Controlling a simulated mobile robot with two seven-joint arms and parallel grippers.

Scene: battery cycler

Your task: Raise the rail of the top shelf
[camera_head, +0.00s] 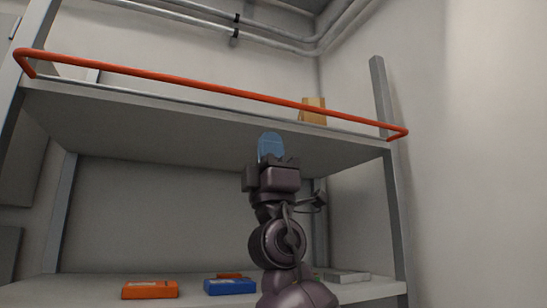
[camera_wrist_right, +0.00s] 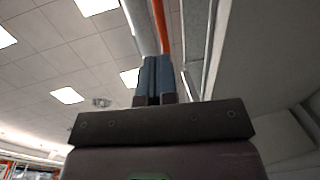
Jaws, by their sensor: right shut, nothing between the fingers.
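The orange-red rail (camera_head: 200,84) runs along the front edge of the top shelf (camera_head: 150,112), with its bent ends at the shelf's two sides. My right gripper (camera_head: 271,146) points up, with its blue fingers together and empty. In the head view its tips appear below the rail, against the shelf's underside. In the right wrist view the shut fingers (camera_wrist_right: 153,80) point up, and the rail (camera_wrist_right: 161,28) passes beyond their tips. I see no contact between them, and the exact gap is hard to judge. My left gripper is in neither view.
A cardboard box (camera_head: 313,112) stands on the top shelf behind the rail. The lower shelf holds an orange box (camera_head: 150,290), a blue box (camera_head: 230,286) and a grey item (camera_head: 346,277). A grey post (camera_head: 398,220) and a wall (camera_head: 470,180) are at the right.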

